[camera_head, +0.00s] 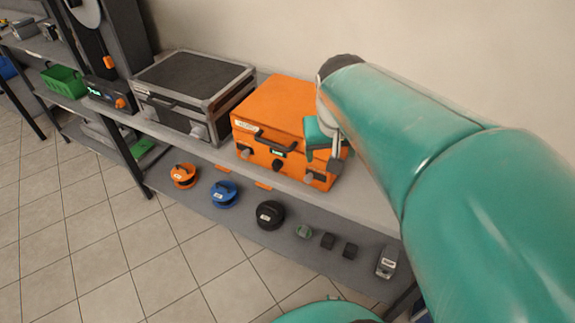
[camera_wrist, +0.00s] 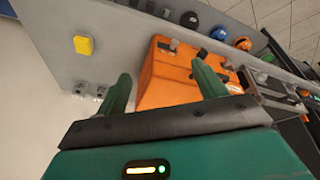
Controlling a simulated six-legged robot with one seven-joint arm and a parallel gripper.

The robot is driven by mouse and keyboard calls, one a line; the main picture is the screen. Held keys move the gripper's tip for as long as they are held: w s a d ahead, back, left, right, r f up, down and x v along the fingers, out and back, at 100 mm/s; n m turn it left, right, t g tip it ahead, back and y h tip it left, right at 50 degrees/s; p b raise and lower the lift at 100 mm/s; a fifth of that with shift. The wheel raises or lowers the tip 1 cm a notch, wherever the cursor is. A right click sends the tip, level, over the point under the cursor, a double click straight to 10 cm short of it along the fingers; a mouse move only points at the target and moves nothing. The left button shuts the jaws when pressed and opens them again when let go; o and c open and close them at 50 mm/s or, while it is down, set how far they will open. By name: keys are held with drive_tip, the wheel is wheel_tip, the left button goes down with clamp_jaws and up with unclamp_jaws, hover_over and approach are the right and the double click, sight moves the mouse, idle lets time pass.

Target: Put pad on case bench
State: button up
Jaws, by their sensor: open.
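The case bench (camera_head: 375,205) is a long grey bench carrying an orange case (camera_head: 275,100) and a black, grey-edged case (camera_head: 190,80). A small yellow block (camera_wrist: 83,45), possibly the pad, lies on the bare bench top in the wrist view; I cannot tell for sure what it is. In the head view my arm covers that part of the bench. My gripper (camera_head: 322,155) is above the front right of the orange case. In the wrist view my gripper (camera_wrist: 163,80) is open and empty, with the orange case (camera_wrist: 170,75) beyond its fingers.
Two small grey fittings (camera_wrist: 90,90) sit on the bench near the yellow block. The lower shelf holds an orange coil (camera_head: 183,175), a blue coil (camera_head: 224,194), a black coil (camera_head: 270,214) and several small items. A green crate (camera_head: 64,82) stands at left. Tiled floor is clear in front.

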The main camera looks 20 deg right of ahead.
drive_tip(key=s+a+n+t+y, duration=0.1)
drive_tip(key=s+a+n+t, duration=0.1)
drive_tip(key=s+a, duration=0.5)
drive_tip(key=shift+s+a+r+n+y, duration=0.25)
drive_tip(key=shift+a+n+y, duration=0.25)
drive_tip(key=shift+a, duration=1.1)
